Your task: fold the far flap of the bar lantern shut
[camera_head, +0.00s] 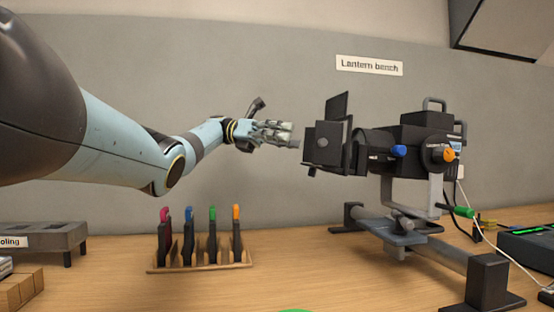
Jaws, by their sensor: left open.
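The black bar lantern (424,136) stands on the right with its front facing left. At its front, one dark flap (336,106) sticks up above the frame. Another dark, squarish flap (323,143) juts forward on the side towards me. I cannot make out the far flap for certain; the nearer parts may hide it. My left gripper (279,122) is open and empty, just left of the lantern's front flaps. Its lower fingers point right towards the squarish flap, with a small gap visible in the picture. My right gripper is out of view.
The lantern rests on a stand with a rail (439,256). A wooden rack (200,266) of tools with coloured tips stands below my left arm. A grey rack (40,237) is at far left, a console (528,246) at far right. The bench's front middle is mostly clear.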

